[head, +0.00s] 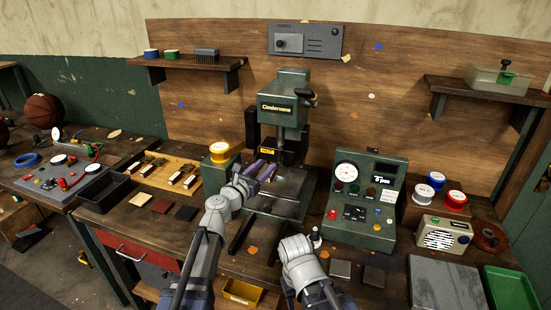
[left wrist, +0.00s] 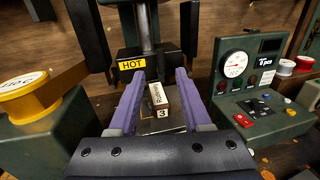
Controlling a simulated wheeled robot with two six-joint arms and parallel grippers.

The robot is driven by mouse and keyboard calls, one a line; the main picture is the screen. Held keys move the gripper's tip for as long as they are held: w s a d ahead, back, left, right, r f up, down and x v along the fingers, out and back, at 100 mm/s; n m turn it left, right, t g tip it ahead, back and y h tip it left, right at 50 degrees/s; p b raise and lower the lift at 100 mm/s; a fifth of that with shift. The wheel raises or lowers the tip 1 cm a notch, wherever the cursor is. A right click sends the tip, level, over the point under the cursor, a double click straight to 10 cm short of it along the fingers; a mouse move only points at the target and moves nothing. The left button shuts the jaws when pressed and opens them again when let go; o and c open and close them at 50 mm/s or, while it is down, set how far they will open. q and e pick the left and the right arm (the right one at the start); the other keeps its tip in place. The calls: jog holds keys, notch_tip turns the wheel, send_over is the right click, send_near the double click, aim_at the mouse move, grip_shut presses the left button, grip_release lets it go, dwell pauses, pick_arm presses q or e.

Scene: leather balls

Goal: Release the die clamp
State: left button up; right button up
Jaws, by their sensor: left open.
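A green press (head: 284,112) marked "Cindervane" stands at the middle of the bench. A dark lever with a knob (head: 306,96) juts from the right of its head. In the left wrist view a dark ram block with a yellow HOT label (left wrist: 132,64) hangs over a small block stamped with lettering and a 3 (left wrist: 159,98). My left gripper (head: 260,170) is open under the press head. Its purple fingers (left wrist: 159,76) stand either side of the block, with gaps visible. I cannot tell which part is the die clamp. My right arm shows at the bottom; its fingers do not show.
A control box with a gauge (head: 364,198) stands right of the press. A yellow spool (head: 220,152) sits to its left. A wooden rack of stamps (head: 168,171), a radio (head: 443,236) and a green tray (head: 512,290) are on the bench.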

aim_at(279, 154)
pick_arm(q)
jog(key=x, duration=0.7)
jog(key=shift+w+d, duration=0.2)
jog(key=shift+w, duration=0.1)
jog(key=shift+c, duration=0.2)
grip_shut()
